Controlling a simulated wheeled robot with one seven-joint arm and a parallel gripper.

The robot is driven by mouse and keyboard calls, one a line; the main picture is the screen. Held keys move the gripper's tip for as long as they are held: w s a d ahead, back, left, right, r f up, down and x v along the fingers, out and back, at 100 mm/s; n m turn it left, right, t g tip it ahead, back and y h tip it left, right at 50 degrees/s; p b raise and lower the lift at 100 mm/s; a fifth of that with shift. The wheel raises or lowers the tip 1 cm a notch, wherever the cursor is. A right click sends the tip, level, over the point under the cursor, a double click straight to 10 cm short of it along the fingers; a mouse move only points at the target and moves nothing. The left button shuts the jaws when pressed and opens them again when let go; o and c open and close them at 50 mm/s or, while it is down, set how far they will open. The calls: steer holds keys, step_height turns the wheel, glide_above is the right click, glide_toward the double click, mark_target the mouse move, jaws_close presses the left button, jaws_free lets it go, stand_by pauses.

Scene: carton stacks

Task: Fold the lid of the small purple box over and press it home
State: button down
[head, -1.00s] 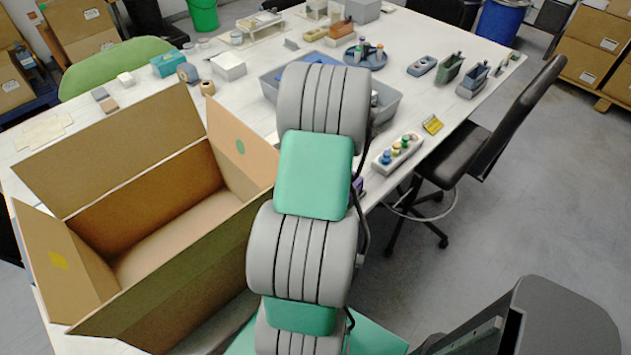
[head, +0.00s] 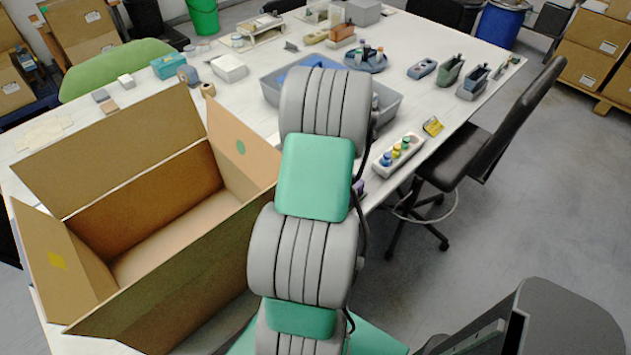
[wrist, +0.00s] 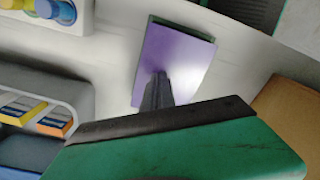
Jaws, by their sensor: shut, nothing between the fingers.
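The small purple box (wrist: 184,53) shows in the wrist view as a flat purple panel, with a dark edge along its top and right side. I cannot tell whether its lid is fully down. My gripper (wrist: 159,78) is shut and empty, its dark fingertips over the lower part of the purple panel. Whether they touch it is unclear. In the head view only a sliver of the purple box (head: 359,187) shows, right of my arm, which hides the rest and my gripper.
A large open carton (head: 150,235) stands left of my arm. A grey tray (head: 388,105) lies behind the arm. A white holder with coloured bottles (head: 398,155) stands to the right; a grey organiser (wrist: 75,95) is left in the wrist view. A black chair (head: 490,145) is beside the table.

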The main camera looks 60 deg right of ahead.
steer(key=shift+s+r+p, duration=0.15)
steer(key=shift+r+p, duration=0.1)
steer(key=shift+p, duration=0.3)
steer(key=shift+r+p, duration=1.7)
steer(key=shift+r, duration=1.35)
